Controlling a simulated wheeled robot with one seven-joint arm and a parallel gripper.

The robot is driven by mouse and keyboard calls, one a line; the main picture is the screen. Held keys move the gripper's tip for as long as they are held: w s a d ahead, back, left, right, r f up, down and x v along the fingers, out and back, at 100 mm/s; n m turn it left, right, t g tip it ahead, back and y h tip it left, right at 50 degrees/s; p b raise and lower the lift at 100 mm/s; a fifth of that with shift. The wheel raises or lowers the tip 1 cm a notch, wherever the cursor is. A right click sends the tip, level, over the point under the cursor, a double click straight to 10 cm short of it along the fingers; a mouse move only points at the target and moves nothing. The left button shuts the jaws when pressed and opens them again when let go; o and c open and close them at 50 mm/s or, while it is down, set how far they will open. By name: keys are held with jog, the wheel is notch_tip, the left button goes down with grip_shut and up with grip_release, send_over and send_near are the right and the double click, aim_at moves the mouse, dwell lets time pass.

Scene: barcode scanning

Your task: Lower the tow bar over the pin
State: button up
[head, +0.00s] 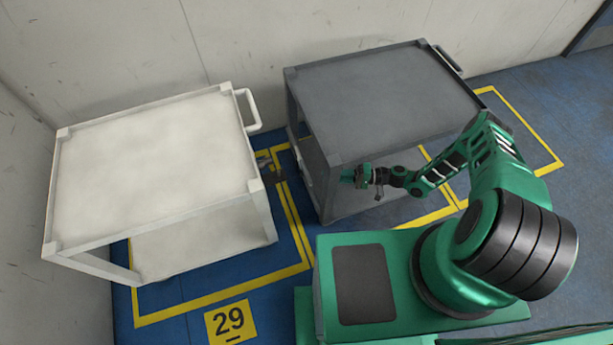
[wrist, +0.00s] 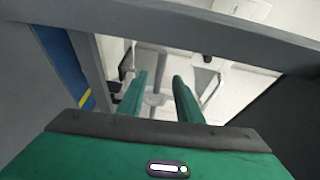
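A white cart (head: 150,160) stands at the left and a grey cart (head: 385,95) to its right. A small dark fitting (head: 268,168) shows low in the gap between them, beside the white cart's corner; I cannot tell whether it is the tow bar or the pin. My gripper (head: 346,176) is in front of the grey cart, below its top's front edge. In the wrist view its two green fingers (wrist: 159,78) are apart with a clear gap. A blurred pale grey part (wrist: 155,100) shows between them, and I cannot tell that it is held.
A grey rail (wrist: 190,32) crosses the top of the wrist view. Dark brackets (wrist: 127,62) and a black knob (wrist: 207,59) lie beyond the fingers. Yellow lines and a "29" floor sign (head: 230,321) mark the blue floor. Walls stand behind and left of the carts.

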aim_at(308, 176)
jog(key=a, duration=0.6)
jog(key=w+a, duration=0.1)
jog(key=a, duration=0.1)
jog(key=shift+a+f, duration=0.4)
grip_shut()
